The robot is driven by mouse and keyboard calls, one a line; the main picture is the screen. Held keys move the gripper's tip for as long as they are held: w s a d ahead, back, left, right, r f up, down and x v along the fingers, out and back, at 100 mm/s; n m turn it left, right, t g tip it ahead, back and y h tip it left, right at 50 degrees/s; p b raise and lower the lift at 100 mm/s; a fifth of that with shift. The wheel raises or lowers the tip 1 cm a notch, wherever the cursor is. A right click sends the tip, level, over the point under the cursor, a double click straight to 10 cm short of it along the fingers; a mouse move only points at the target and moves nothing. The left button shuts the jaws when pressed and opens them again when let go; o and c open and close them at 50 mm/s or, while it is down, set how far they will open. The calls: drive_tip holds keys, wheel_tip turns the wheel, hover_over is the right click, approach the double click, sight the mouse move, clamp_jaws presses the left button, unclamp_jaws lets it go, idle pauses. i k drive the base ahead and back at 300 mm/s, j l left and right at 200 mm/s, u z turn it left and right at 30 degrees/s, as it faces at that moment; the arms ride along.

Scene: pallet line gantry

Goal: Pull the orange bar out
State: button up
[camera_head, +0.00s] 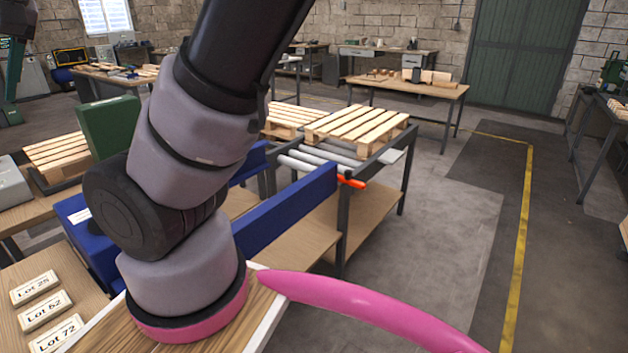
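The orange bar (351,182) is a small bright piece at the near right end of the roller conveyor, beside the end of a long blue rail (290,212). Only a short length of it shows, and I cannot tell how far it runs in behind the rail. A wooden pallet (358,131) rests on the conveyor just behind it. My arm crosses the left and middle of the view and leaves through the top edge. My gripper is not in view, so its distance from the bar cannot be seen.
Grey rollers (318,160) run under the pallet. A second pallet (290,121) lies to its left, partly behind my arm. Blocks marked Lot (45,311) lie on a wooden top at lower left. The floor right of the conveyor is clear, with a yellow line (520,245).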

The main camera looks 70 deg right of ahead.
sight(347, 179)
drive_tip(key=z, duration=2.6)
drive_tip(key=i+l+u, duration=0.3)
drive_tip(key=i+l, duration=0.3)
drive_tip(key=i, duration=0.15)
